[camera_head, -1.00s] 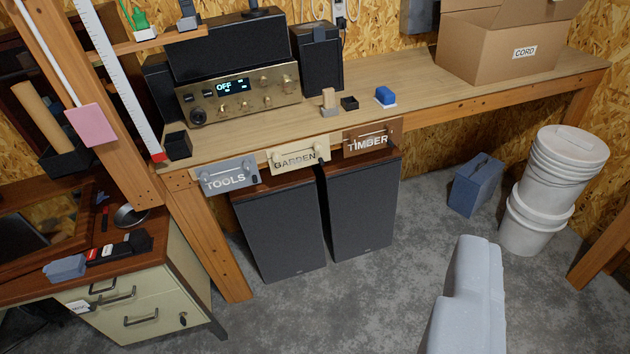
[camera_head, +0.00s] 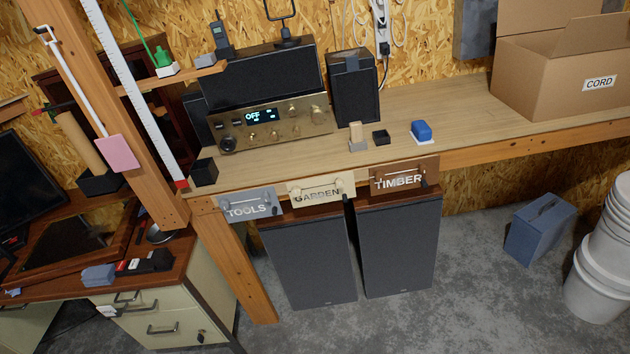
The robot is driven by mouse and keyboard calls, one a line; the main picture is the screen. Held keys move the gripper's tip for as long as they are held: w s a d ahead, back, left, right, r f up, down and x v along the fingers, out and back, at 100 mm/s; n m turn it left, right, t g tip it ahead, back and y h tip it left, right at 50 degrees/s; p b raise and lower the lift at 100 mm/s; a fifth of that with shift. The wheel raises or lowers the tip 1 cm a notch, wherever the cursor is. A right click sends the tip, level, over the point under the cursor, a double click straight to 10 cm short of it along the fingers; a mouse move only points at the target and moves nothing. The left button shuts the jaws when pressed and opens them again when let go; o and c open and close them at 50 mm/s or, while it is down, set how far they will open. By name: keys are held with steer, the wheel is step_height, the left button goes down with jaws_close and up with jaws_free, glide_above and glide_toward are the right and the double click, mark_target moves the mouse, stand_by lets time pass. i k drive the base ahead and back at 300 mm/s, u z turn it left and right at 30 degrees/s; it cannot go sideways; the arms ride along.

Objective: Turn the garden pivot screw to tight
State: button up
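The cream GARDEN plate (camera_head: 318,191) hangs on the front edge of the plank bench (camera_head: 440,110), between the grey TOOLS plate (camera_head: 247,205) and the brown TIMBER plate (camera_head: 400,177). A light bar or handle crosses the GARDEN plate, with a small dark part at its lower right. The pivot screw is too small to make out, so its tightness cannot be told. My gripper is not in this view.
Two dark speakers (camera_head: 308,258) stand under the plates. A brass amplifier reading OFF (camera_head: 270,125) and small blocks sit on the bench. A CORD box (camera_head: 560,85) is at right. A blue case (camera_head: 540,228) and white buckets (camera_head: 600,270) stand on the floor; the front floor is clear.

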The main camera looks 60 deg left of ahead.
mark_target(295, 191)
steer(key=u, duration=0.2)
steer(key=i, duration=0.85)
steer(key=u, duration=0.55)
